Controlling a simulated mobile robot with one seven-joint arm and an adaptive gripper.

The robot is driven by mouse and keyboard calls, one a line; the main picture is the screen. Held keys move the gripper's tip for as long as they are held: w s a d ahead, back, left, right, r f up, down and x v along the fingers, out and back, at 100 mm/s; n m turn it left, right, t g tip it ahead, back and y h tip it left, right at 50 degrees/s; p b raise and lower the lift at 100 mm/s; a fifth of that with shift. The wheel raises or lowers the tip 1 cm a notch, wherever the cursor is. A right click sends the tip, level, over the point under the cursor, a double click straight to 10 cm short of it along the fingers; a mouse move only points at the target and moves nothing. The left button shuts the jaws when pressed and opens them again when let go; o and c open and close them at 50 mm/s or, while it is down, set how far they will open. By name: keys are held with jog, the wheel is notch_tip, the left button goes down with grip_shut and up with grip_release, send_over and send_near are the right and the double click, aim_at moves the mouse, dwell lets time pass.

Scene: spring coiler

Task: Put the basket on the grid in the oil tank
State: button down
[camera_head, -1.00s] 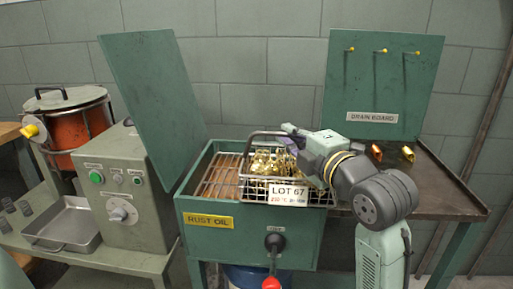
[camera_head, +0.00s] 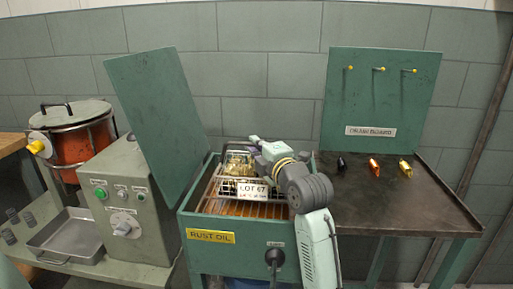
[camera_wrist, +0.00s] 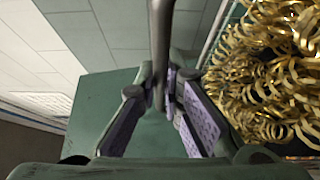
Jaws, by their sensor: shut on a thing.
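The wire basket (camera_head: 228,170) with gold coiled springs and a white LOT 67 tag (camera_head: 253,190) is over the back part of the green RUST OIL tank (camera_head: 200,262). The springs (camera_wrist: 270,80) also fill the right of the wrist view. The metal grid (camera_head: 212,206) shows in the tank in front of the basket. My gripper (camera_head: 254,142) is shut on the basket's handle; the handle bar (camera_wrist: 160,40) runs between its purple pads (camera_wrist: 161,88). My arm hides the basket's right side. I cannot tell whether the basket touches the grid.
The tank's lid (camera_head: 155,115) stands open at the left. A drain board table (camera_head: 400,205) with several small coloured items is at the right. A control box (camera_head: 135,200), a grey tray (camera_head: 68,240) and an orange pot (camera_head: 75,140) stand at the left.

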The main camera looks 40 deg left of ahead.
jog(key=shift+f, duration=0.55)
jog(key=shift+f, duration=0.15)
jog(key=c, duration=1.7)
grip_release()
jog(key=shift+s+d, duration=0.15)
jog(key=shift+d, duration=0.2)
jog(key=b+v, duration=0.2)
jog(key=v, duration=0.9)
jog(key=shift+s+d+b, duration=0.1)
jog(key=shift+d+b, duration=0.05)
jog(key=shift+b, duration=0.25)
